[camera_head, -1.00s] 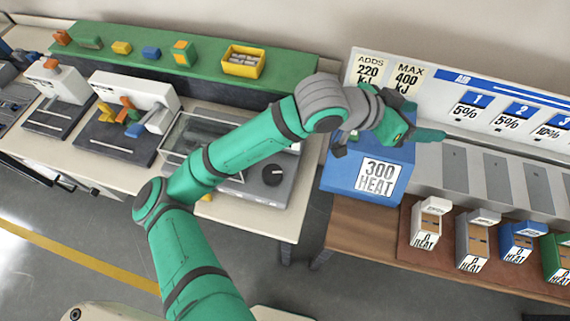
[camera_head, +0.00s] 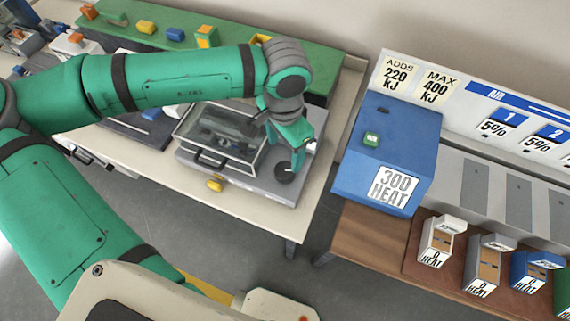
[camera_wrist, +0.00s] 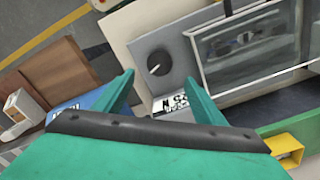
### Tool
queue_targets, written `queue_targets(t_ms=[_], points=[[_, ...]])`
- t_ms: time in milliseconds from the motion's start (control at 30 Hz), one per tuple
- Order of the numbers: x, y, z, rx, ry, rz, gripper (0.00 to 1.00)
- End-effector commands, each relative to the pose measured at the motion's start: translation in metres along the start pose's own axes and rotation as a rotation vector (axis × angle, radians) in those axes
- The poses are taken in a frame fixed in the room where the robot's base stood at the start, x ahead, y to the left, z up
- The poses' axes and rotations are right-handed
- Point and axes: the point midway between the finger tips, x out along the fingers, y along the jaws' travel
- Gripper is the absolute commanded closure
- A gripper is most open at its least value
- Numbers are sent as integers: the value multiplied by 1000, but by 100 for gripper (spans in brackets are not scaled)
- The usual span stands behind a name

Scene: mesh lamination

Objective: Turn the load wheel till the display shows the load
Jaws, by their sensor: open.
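The load wheel (camera_head: 285,172) is a black round knob on the right part of a grey machine with a glass-covered chamber. It also shows in the wrist view (camera_wrist: 158,62), with a pale mark on its face. The display (camera_wrist: 171,105) is a white panel with black characters beside the wheel; my gripper partly hides it and I cannot read it. My gripper (camera_head: 296,158) is above the wheel, pointing down. In the wrist view its two fingers are spread with nothing between them, apart from the wheel, which shows beyond them.
The glass chamber (camera_head: 221,134) is left of the wheel. A yellow part (camera_head: 215,184) sticks out at the machine's front. A green shelf (camera_head: 325,78) runs behind.

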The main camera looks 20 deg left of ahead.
Motion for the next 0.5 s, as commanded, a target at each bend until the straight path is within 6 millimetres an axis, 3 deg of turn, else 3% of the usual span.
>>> queue_targets(t_ms=[167, 500], points=[[18, 0, 1, 0, -4, 1, 36], [77, 0, 0, 0, -2, 1, 36]])
